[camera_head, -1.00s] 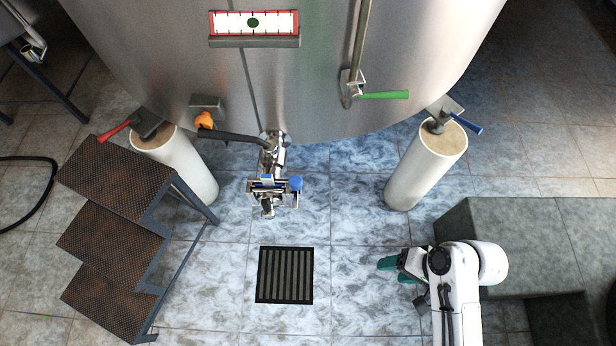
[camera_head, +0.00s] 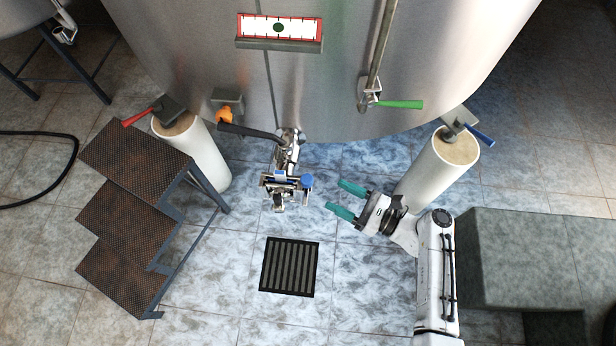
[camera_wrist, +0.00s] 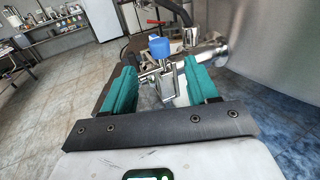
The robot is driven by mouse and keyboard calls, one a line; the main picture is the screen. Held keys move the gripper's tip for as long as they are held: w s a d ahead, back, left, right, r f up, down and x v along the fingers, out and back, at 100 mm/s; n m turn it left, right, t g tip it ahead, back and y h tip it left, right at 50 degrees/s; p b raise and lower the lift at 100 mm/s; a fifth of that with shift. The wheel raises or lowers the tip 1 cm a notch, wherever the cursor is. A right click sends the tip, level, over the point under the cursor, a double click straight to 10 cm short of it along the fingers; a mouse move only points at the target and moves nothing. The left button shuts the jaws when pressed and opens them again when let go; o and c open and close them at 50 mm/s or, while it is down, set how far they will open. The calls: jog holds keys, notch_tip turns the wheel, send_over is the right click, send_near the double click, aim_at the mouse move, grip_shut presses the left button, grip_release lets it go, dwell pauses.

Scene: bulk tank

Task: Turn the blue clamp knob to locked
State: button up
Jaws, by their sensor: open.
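The blue clamp knob (camera_head: 307,181) sits on the right side of a metal clamp (camera_head: 284,187) on the outlet pipe below the tank. In the wrist view the blue knob (camera_wrist: 160,48) stands between and beyond my fingers, above the metal fitting. My gripper (camera_head: 341,199) has teal fingers spread apart, pointing left toward the knob, with a gap between them and it. In the wrist view my gripper (camera_wrist: 158,92) is open with nothing between its pads. Part of the clamp is hidden behind the fingers there.
The steel tank (camera_head: 330,70) rises behind, on pale legs (camera_head: 438,165). Rusty steps (camera_head: 125,215) stand at left, a grey block (camera_head: 540,255) at right. A floor drain (camera_head: 290,267) lies in front.

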aim_at(307, 179)
jog(key=x, duration=1)
jog(key=c, duration=0.9)
jog(key=shift+c, duration=0.2)
